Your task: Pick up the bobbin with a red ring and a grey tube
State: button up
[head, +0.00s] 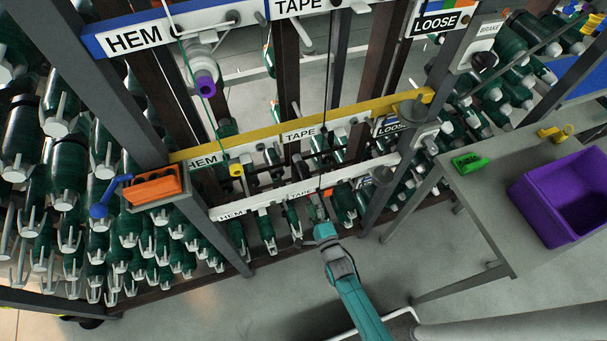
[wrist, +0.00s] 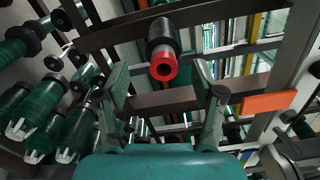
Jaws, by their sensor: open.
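In the wrist view a bobbin with a red ring (wrist: 163,68) points its end toward me, with a short light grey tube part behind the ring and a dark wound body above. It sits on a dark rail, upper centre. My gripper (wrist: 162,78) is open, with one finger to the left of the bobbin and one to the right; nothing is held between them. In the head view my gripper (head: 318,212) reaches into the lower rack row below the TAPE label. I cannot clearly make out the red ring there, as the gripper and rack crowd the spot.
Green bobbins (head: 65,165) fill the rack at left and behind. An orange tray (head: 153,187) is on the left post. A grey table (head: 480,205) with a purple bin (head: 565,195) stands at right. An orange block (wrist: 268,102) is right of my gripper. The floor in front is clear.

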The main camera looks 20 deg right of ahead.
jog(key=shift+w+r, duration=0.1)
jog(key=shift+w, duration=3.85)
grip_shut()
